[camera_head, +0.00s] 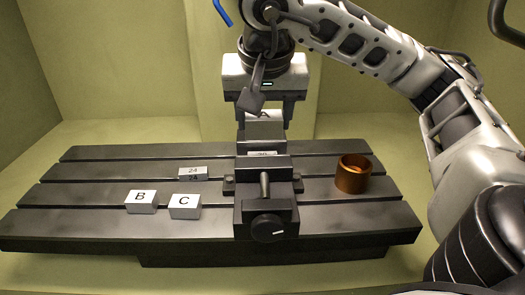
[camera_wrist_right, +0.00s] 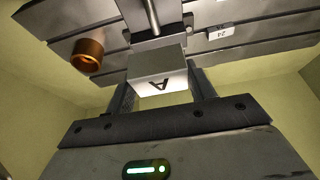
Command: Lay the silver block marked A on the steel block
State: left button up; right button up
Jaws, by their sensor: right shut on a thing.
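The silver block marked A (camera_wrist_right: 160,76) is between the two fingers of my right gripper (camera_wrist_right: 161,94) in the right wrist view, its letter facing the camera. My right gripper (camera_head: 265,112) is shut on it, pointing down at the back of the dark vise (camera_head: 264,195) in the head view. Another small numbered block (camera_head: 193,174) lies left of the vise. My left gripper is not in view.
Silver blocks marked B (camera_head: 140,202) and C (camera_head: 185,206) lie at the front left of the slotted table (camera_head: 90,223). A copper-coloured ring (camera_head: 353,174) stands right of the vise; it also shows in the right wrist view (camera_wrist_right: 88,55). The table's left end is clear.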

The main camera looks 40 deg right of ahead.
jog(key=b, duration=0.3)
send_near(263, 142)
jog(key=s+a+r, duration=0.1)
jog(key=s+a, duration=0.1)
jog(key=f, duration=0.1)
jog(key=w+d+f, duration=0.1)
jog(key=w+f+p, duration=0.1)
jog(key=shift+d+f, duration=0.25)
jog(key=shift+d, duration=0.1)
jog(key=shift+w+d+f, duration=0.25)
jog(key=shift+w+f, duration=0.15)
jog(key=shift+f, duration=0.1)
jog(key=shift+w+d+f, duration=0.1)
jog(key=shift+f, duration=0.8)
jog(key=shift+w+d+f, duration=0.1)
jog(key=shift+f, duration=0.85)
jog(key=shift+f, duration=0.2)
jog(key=o, duration=1.1)
jog(key=shift+r, duration=0.1)
